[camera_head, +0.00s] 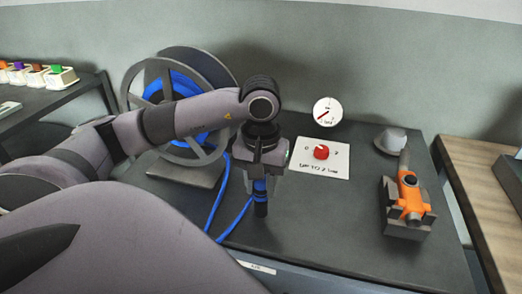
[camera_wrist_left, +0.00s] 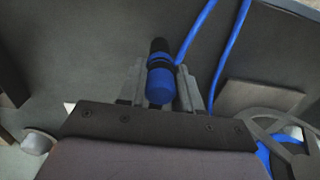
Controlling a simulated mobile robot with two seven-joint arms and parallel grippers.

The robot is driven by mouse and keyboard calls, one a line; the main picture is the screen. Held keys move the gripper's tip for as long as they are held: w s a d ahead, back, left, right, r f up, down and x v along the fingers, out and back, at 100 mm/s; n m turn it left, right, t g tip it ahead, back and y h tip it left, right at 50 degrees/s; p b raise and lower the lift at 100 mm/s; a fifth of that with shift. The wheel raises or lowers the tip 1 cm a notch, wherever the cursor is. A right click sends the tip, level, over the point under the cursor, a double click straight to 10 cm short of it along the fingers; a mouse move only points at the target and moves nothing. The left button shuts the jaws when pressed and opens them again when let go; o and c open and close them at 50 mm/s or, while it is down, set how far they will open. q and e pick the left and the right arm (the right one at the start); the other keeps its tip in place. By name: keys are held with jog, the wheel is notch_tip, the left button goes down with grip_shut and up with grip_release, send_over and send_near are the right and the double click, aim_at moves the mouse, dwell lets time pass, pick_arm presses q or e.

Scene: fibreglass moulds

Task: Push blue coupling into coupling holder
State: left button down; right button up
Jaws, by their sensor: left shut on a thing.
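My left gripper (camera_head: 262,174) points down over the dark table and is shut on the blue coupling (camera_head: 260,186). In the left wrist view the coupling (camera_wrist_left: 160,86) sits between the two fingers (camera_wrist_left: 160,92), with its round blue end towards the camera and a black part at its far end. A blue hose (camera_head: 218,205) runs beside it to the table. In the head view the black lower end is near the tabletop; I cannot tell whether it touches. I cannot identify the coupling holder with certainty. My right gripper is out of view.
A hose reel (camera_head: 178,100) stands behind my left arm. A red knob (camera_head: 320,152) on a white plate and a round gauge (camera_head: 327,111) are at the back. An orange tool (camera_head: 409,190) sits in a grey block at right, near a grey cone (camera_head: 391,140). The tabletop between is clear.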

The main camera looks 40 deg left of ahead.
pick_arm(q)
jog(key=shift+b, duration=0.5)
dwell(0.8)
jog(key=shift+f+b, duration=0.6)
jog(key=c, duration=0.7)
grip_release()
jog(key=shift+r, duration=3.6)
jog(key=shift+s, duration=0.15)
